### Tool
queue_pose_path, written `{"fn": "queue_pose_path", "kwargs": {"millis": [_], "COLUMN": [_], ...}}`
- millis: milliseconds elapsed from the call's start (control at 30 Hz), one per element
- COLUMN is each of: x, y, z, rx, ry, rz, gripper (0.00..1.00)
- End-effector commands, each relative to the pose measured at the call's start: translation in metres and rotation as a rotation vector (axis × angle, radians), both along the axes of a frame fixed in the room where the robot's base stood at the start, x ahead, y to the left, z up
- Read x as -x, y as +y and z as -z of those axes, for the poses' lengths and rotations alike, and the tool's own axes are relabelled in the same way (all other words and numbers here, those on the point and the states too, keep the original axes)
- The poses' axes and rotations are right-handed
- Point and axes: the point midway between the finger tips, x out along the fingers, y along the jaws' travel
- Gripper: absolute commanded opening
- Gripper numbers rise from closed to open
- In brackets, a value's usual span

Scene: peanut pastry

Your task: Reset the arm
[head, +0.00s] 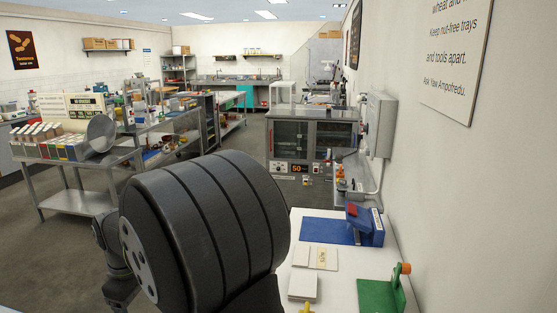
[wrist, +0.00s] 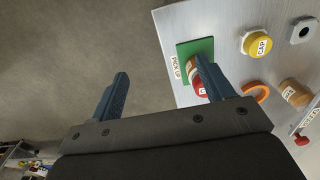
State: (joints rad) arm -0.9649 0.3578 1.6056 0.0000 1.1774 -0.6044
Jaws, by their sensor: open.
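My gripper (wrist: 161,66) shows in the wrist view with its two blue-grey fingers spread wide. The right finger overlaps a green pad (wrist: 204,47) beside a label reading "PICK UP". A small jar (wrist: 200,87) with a red and white label stands there, partly hidden by that finger; I cannot tell whether they touch. In the head view my dark arm fills the lower middle, and the gripper itself is not visible there.
The metal panel (wrist: 222,20) also carries a yellow cap (wrist: 257,44), an orange ring (wrist: 256,92) and a tan jar (wrist: 294,92). In the head view, a white worktop (head: 338,285) with a blue mat (head: 322,231) and a green stand (head: 377,296) lies right of my arm, against the wall.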

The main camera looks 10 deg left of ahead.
Motion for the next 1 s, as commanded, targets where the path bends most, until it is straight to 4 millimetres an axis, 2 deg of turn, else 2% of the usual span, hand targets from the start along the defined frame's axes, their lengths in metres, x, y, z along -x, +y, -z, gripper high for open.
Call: {"fn": "queue_pose_path", "kwargs": {"millis": [33, 100, 300, 667, 1000], "x": [0.007, 0.014, 0.035, 0.08, 0.13], "y": [0.013, 0.027, 0.062, 0.118, 0.164], "z": [0.001, 0.002, 0.002, 0.006, 0.01], "rx": [0.0, 0.0, 0.001, 0.001, 0.001], "ry": [0.001, 0.001, 0.001, 0.001, 0.0], "rz": [-0.012, -0.023, -0.046, -0.088, -0.123], "gripper": [0.74, 0.74, 0.74, 0.74, 0.74]}}
